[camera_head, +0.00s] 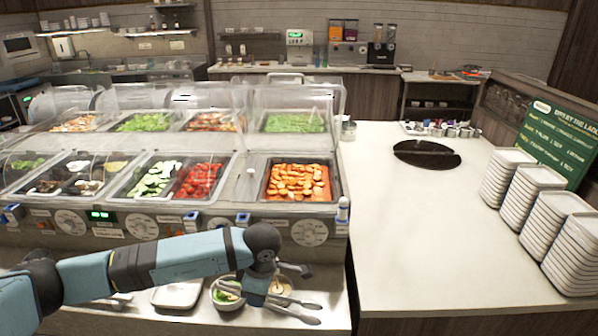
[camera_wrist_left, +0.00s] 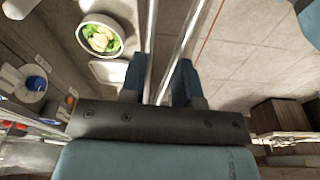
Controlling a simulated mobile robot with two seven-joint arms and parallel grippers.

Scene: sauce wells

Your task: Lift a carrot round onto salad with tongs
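Orange carrot rounds (camera_head: 298,180) fill a pan at the right end of the salad bar. The salad (camera_head: 227,289) lies in a white bowl on the front ledge; the wrist view shows green leaves with pale pieces in a bowl (camera_wrist_left: 100,38). My left gripper (camera_head: 262,284) is low over the ledge, right of the salad bowl and in front of the carrot pan. In the wrist view its blue fingers (camera_wrist_left: 160,82) are closed around the metal tongs (camera_wrist_left: 153,42). The tongs' arms (camera_head: 295,306) spread apart to the right; I see no carrot between them. My right gripper is out of view.
A second bowl (camera_head: 283,286) sits partly hidden behind my left gripper. A white plate (camera_head: 177,294) lies left of the salad. Clear guards (camera_head: 290,97) stand over the back pans.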

